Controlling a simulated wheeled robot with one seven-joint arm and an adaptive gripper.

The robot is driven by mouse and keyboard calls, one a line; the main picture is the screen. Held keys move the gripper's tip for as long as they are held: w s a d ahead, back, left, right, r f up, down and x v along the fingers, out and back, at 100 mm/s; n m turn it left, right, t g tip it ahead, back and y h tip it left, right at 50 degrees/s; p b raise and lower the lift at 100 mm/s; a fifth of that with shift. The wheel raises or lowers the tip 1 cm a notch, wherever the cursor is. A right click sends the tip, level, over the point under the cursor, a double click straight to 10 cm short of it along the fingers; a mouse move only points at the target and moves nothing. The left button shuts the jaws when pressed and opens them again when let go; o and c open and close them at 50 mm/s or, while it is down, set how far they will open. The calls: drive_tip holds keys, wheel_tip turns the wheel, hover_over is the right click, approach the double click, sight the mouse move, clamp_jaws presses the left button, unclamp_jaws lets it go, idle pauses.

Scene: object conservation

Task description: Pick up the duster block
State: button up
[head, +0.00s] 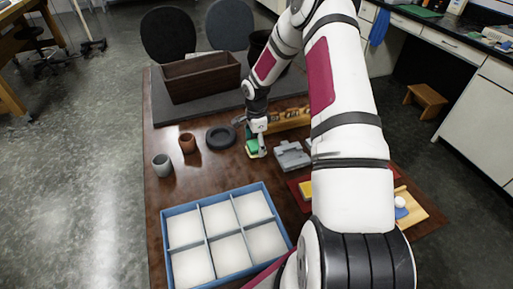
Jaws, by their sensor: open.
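A small green block (252,150) with a paler part lies on the brown table, right of a dark ring. It looks like the duster block, but it is too small to be sure. My gripper (257,142) points down at this block, with its fingertips at or just above it. The jaws are open. The gripper partly hides the block, and I cannot tell whether the fingers touch it.
A blue six-compartment tray (165,232) stands in front. Grey (161,165) and brown (187,143) cups and the dark ring (220,137) are left; a grey device (292,155) is right. A wooden box (200,80) stands behind. My arm hides much of the right side.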

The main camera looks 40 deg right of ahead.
sight(256, 144)
drive_tip(key=shift+f, duration=0.6)
drive_tip(key=c, duration=1.4)
drive_tip(key=shift+o, duration=0.2)
drive_tip(key=shift+r, duration=0.1)
wheel_tip(256, 144, up, 10)
drive_tip(key=shift+f+b, duration=0.1)
drive_tip(key=shift+b, duration=0.2)
